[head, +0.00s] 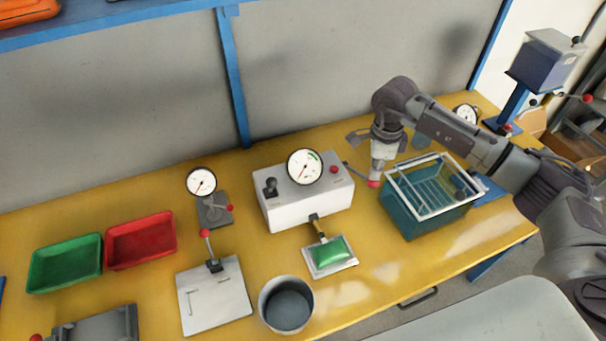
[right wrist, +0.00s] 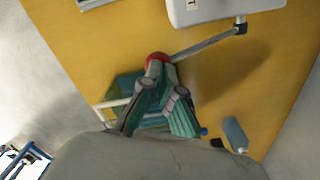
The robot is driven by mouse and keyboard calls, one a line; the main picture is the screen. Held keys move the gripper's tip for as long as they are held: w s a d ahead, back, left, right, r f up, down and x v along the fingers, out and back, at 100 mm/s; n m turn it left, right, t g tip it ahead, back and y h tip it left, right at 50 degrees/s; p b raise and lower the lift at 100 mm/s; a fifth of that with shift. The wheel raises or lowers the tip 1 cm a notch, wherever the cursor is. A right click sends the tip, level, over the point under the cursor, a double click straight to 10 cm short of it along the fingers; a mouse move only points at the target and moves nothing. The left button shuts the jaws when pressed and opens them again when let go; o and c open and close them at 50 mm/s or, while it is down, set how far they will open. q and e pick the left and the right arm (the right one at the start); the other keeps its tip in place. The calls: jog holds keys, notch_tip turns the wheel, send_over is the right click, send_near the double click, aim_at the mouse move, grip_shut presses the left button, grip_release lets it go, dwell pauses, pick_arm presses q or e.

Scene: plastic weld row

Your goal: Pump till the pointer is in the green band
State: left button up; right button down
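The white pump box (head: 310,208) stands mid-table with a round gauge (head: 305,167) on top. The gauge has a green band at its upper right; the red pointer points to the lower left, outside that band. A thin lever runs from the box's right side to a red knob (head: 373,183). My right gripper (head: 377,179) points down at this knob. In the right wrist view, its fingers (right wrist: 163,76) close in on the red knob (right wrist: 157,58) at the lever's end and appear shut on it. The fingers partly hide the knob. My left gripper is not in view.
A teal basin with a white rack (head: 440,210) stands close right of the gripper. A green pad on a plate (head: 330,255), a grey cup (head: 286,305) and a second gauge (head: 201,182) are nearby. Red (head: 141,241) and green trays (head: 65,264) lie left.

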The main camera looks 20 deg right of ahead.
aim_at(377, 186)
jog(key=shift+s+f, duration=0.1)
jog(key=shift+f, duration=0.5)
jog(key=shift+s+f+b, duration=0.4)
jog(key=shift+f+b, duration=0.25)
jog(key=shift+f, duration=0.1)
jog(key=shift+s+f+b, duration=0.35)
jog(key=shift+f+b, duration=0.3)
jog(key=shift+f, duration=0.05)
jog(key=shift+s+f, duration=0.1)
jog(key=shift+f, duration=0.1)
jog(key=shift+f+b, duration=0.1)
jog(key=shift+b, duration=0.2)
jog(key=shift+f, duration=0.1)
